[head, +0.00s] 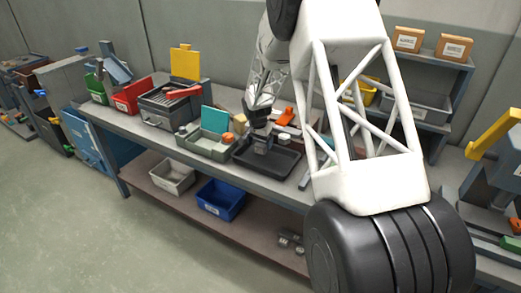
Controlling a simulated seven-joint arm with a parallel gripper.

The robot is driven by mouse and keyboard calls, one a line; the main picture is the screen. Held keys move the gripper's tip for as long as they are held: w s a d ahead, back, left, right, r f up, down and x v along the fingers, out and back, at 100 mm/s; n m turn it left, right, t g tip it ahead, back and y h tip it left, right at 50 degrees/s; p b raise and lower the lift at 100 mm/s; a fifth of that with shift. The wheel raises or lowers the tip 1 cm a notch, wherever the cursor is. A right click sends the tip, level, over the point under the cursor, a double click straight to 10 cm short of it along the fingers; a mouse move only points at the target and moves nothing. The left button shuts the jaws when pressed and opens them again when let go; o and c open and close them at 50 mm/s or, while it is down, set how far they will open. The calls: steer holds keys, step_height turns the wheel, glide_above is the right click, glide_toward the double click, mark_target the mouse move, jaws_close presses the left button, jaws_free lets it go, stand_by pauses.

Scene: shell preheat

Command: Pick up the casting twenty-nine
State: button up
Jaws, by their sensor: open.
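My gripper (262,147) hangs fingers down over the dark tray (280,166) on the workbench. It is small in the picture, and the gap between its fingers is hard to make out. I see no part between the fingers that I can name. No label reading twenty-nine is legible, so I cannot tell which part is that casting. A small pale part (285,139) lies just right of my gripper, at the tray's back edge. My own white lattice arm hides much of the bench on the right.
A grey-green divided box (205,147) stands left of the tray. A grey toolbox (168,112) and red bin (131,97) stand farther left. A blue bin (220,200) and small metal parts (290,241) are on the lower shelf.

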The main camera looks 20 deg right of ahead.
mark_target(260, 145)
steer(key=shift+w+d+f, duration=0.15)
steer(key=shift+f, duration=0.75)
steer(key=shift+w+d+f, duration=0.1)
steer(key=shift+f, duration=0.8)
steer(key=c, duration=1.1)
steer(key=shift+o, duration=0.2)
steer(key=shift+r, duration=0.2)
step_height(260, 145, up, 10)
steer(key=shift+f, duration=0.15)
